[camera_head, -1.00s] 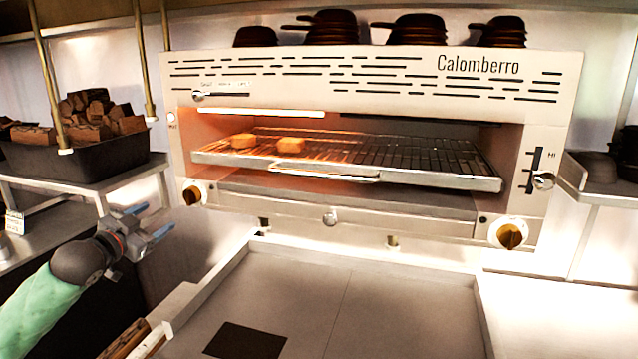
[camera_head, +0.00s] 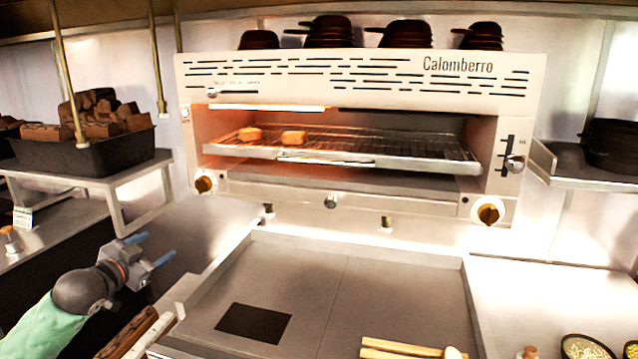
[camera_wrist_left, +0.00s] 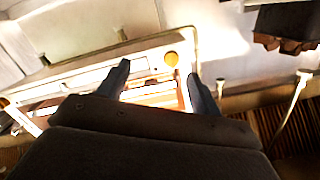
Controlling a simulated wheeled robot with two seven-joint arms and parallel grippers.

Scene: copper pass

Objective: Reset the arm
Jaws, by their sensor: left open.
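My left arm, in a green sleeve, comes in from the lower left of the head view. Its left gripper (camera_head: 153,249) is open and empty, with its blue fingers apart, in the air left of the steel counter. In the left wrist view, the two dark fingers of the left gripper (camera_wrist_left: 160,84) stand apart with nothing between them. My right gripper does not show. The grill oven (camera_head: 340,140) stands behind the counter. Two browned pieces of food (camera_head: 293,137) lie on the left part of its wire rack (camera_head: 400,147).
A black bin (camera_head: 85,152) of wood chunks stands on a shelf at left. Dark pans (camera_head: 330,32) are stacked on the oven. The counter (camera_head: 400,285) is mostly clear. Pale wooden sticks (camera_head: 400,348) and a bowl (camera_head: 588,347) are at the front right.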

